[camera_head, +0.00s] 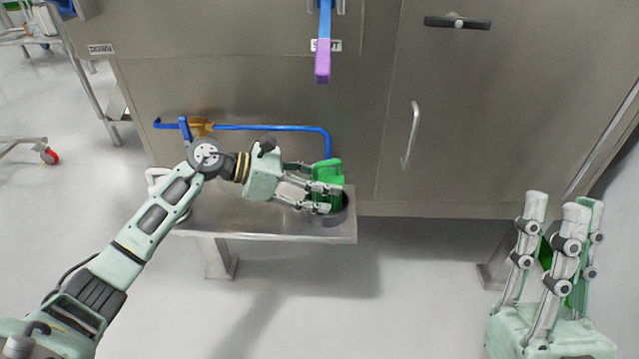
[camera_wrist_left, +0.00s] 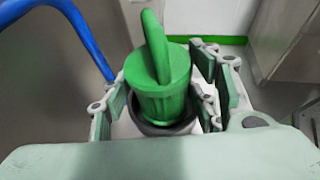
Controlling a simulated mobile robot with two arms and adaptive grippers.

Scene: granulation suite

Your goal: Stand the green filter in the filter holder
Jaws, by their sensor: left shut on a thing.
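The green filter (camera_head: 328,172) is upright, with a flat fin-like handle on top. My left gripper (camera_head: 326,196) is shut on it, its fingers on either side of the body. The filter holder (camera_head: 343,213) is a dark grey round cup near the right end of the metal shelf. In the left wrist view the filter (camera_wrist_left: 165,85) has its lower end inside the holder's rim (camera_wrist_left: 150,129). Whether it rests on the holder's bottom is hidden. My right gripper (camera_head: 555,222) is at the lower right, fingers up, open, away from the shelf.
The metal shelf (camera_head: 260,224) juts from a steel cabinet (camera_head: 380,110). A blue pipe (camera_head: 270,127) runs behind my left wrist and bends down near the filter. A purple-ended blue handle (camera_head: 322,60) hangs above. The shelf left of the holder is mostly clear.

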